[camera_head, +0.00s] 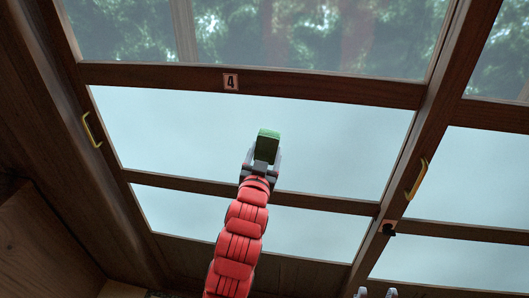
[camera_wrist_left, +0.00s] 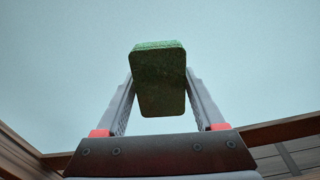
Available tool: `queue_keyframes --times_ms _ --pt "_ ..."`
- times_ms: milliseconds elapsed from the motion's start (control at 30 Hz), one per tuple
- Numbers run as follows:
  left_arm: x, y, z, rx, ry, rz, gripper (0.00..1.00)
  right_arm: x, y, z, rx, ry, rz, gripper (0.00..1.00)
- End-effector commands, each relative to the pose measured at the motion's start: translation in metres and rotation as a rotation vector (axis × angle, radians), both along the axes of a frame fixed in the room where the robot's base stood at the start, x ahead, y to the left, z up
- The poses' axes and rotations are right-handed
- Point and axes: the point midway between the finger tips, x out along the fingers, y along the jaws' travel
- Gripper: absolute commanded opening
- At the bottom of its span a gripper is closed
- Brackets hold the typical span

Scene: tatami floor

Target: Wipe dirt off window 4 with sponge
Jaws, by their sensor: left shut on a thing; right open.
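Window 4 (camera_head: 150,125) is a dark wooden frame with a clear upper pane showing trees and pale, cloudy lower panes. Its number plate (camera_head: 231,82) sits on the upper crossbar. My left gripper (camera_head: 262,160) is shut on the green sponge (camera_head: 268,139) in front of the large middle pane. In the left wrist view the sponge (camera_wrist_left: 159,80) stands upright between the fingers, against pale glass; I cannot tell if it touches. No separate dirt patch stands out. My right gripper (camera_head: 376,293) shows only its two fingertips, apart and empty, at the bottom edge.
Yellow handles are on the left frame (camera_head: 92,130) and the right post (camera_head: 416,180). A small tag with a dark piece (camera_head: 388,228) is lower on the right post. Another window (camera_head: 470,180) continues at right. A wooden wall (camera_head: 40,240) is at left.

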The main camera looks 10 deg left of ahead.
Motion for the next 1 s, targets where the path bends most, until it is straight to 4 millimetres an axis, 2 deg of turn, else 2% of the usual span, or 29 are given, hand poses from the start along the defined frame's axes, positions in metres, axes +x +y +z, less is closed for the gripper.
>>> queue_keyframes --times_ms 333,400,600,1000 --pt "-0.031 0.001 -0.001 0.001 0.0 0.001 0.26 0.0 0.0 -0.003 0.0 0.0 0.0 0.5" --pt "-0.039 0.001 0.003 0.001 0.005 0.0 0.26 0.0 0.0 0.012 0.0 0.0 0.0 0.5" --pt "-0.057 0.002 0.001 0.001 0.004 0.001 0.26 0.0 0.0 0.027 0.0 0.0 0.0 0.5" --pt "-0.061 0.003 0.001 0.001 0.003 0.001 0.26 0.0 0.0 0.03 0.0 0.0 0.0 0.5"
